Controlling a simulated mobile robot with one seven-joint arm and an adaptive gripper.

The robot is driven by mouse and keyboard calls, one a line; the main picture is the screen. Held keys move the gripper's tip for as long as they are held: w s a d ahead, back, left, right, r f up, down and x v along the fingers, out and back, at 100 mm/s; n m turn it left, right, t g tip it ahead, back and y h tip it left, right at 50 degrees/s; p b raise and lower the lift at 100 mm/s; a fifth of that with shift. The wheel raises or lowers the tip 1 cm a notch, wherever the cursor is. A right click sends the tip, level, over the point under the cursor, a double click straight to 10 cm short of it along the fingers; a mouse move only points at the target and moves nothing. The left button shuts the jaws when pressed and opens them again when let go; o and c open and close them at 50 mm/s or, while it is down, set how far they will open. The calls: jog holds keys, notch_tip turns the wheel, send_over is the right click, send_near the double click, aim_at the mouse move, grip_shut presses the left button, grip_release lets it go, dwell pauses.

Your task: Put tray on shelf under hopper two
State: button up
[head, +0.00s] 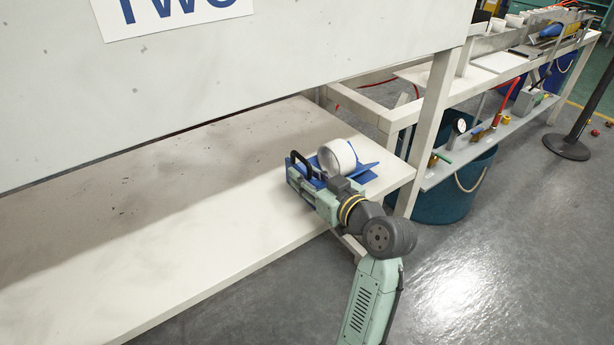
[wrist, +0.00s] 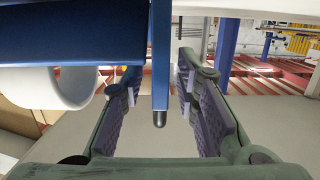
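The blue tray (head: 368,172) is at the right end of the white shelf (head: 215,225), under the panel marked TWO (head: 180,8). It appears to rest on the shelf. A white roll (head: 340,156) sits on it; the roll also shows at the left of the wrist view (wrist: 75,85). My gripper (head: 312,188) is at the tray's near left side and partly hides it. In the wrist view, its fingers (wrist: 160,95) stand apart on either side of a narrow blue bar of the tray (wrist: 161,50), with gaps showing on both sides.
A white table leg (head: 430,130) stands close to the right of the tray. Beyond it are a teal bin (head: 450,195), a narrow side shelf with fittings (head: 470,152) and a dark post base (head: 567,147). The shelf's left and middle are clear apart from small dark specks.

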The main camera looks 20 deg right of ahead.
jog(key=shift+r, duration=0.1)
jog(key=shift+s+d+r, duration=0.1)
jog(key=shift+s, duration=0.05)
jog(key=b+v, duration=0.1)
jog(key=v, duration=1)
jog(key=shift+s+b, duration=0.3)
jog(key=shift+s, duration=0.05)
